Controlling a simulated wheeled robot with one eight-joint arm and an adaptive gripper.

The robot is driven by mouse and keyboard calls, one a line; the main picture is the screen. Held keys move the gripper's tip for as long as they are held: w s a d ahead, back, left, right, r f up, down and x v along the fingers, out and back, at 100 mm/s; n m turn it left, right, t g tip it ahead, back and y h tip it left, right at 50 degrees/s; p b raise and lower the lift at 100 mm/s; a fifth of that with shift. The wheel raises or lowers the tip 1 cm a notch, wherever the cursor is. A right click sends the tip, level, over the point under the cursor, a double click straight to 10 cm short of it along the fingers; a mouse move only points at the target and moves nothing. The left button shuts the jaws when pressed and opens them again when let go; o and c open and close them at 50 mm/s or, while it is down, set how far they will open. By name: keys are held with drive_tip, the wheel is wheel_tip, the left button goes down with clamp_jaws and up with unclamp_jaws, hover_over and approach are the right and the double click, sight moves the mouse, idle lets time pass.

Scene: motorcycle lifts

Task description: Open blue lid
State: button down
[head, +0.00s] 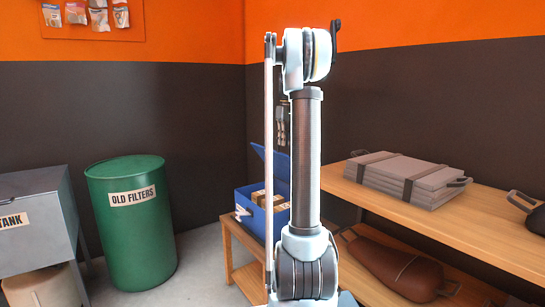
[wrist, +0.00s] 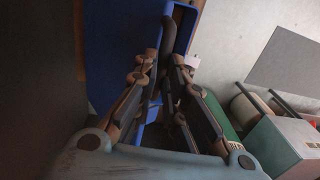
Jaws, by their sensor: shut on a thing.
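The blue box (head: 243,206) stands on a low wooden stand, left of my arm in the head view. Its blue lid (head: 271,166) is raised at a steep slant, and cardboard boxes (head: 262,199) show inside. My gripper (head: 281,128) hangs just above the lid, partly hidden behind my arm. In the wrist view, the blue lid (wrist: 112,45) fills the upper left, and my gripper (wrist: 163,72) has its fingers close together on its edge. The exact contact is hidden by the dark fingers.
A green drum (head: 130,222) labelled OLD FILTERS and a grey tank (head: 30,185) stand at left. A wooden shelf (head: 440,225) at right carries a flat grey strapped case (head: 408,178). The wooden stand (head: 240,256) is close to the shelf. Floor is clear between drum and stand.

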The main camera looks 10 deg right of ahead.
drive_tip(key=w+d+r+g+y, duration=0.1)
drive_tip(key=w+d, duration=0.3)
drive_tip(key=d, duration=0.5)
drive_tip(key=w+d+r+g+y, duration=0.1)
drive_tip(key=w+d+r+y, duration=0.1)
drive_tip(key=d, duration=0.6)
drive_tip(key=shift+w+d+y, duration=0.35)
drive_tip(key=shift+w+y, duration=0.25)
drive_tip(key=shift+w, duration=0.45)
drive_tip(key=shift+r, duration=0.1)
